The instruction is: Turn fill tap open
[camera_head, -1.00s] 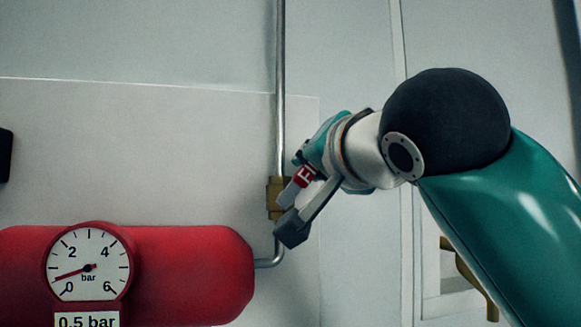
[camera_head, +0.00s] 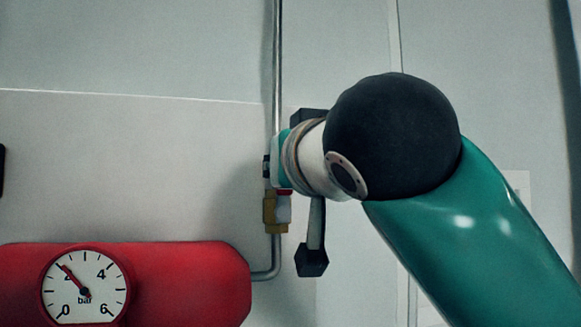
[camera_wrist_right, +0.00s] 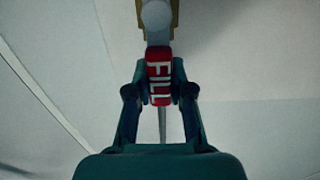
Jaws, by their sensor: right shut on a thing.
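The fill tap has a brass body (camera_head: 269,212) on the vertical pipe. My right gripper (camera_wrist_right: 160,76) is shut on the lever, with one finger on each side of the label. In the head view the right gripper (camera_head: 284,185) is turned so that the lever lies about in line with the pipe. My wrist hides most of the lever there. My left gripper is in neither view.
A red tank (camera_head: 195,283) with a round gauge (camera_head: 85,288) stands at the lower left. The needle points near 2 bar. A grey pipe (camera_head: 276,60) runs up the wall from the tap and bends toward the tank below it.

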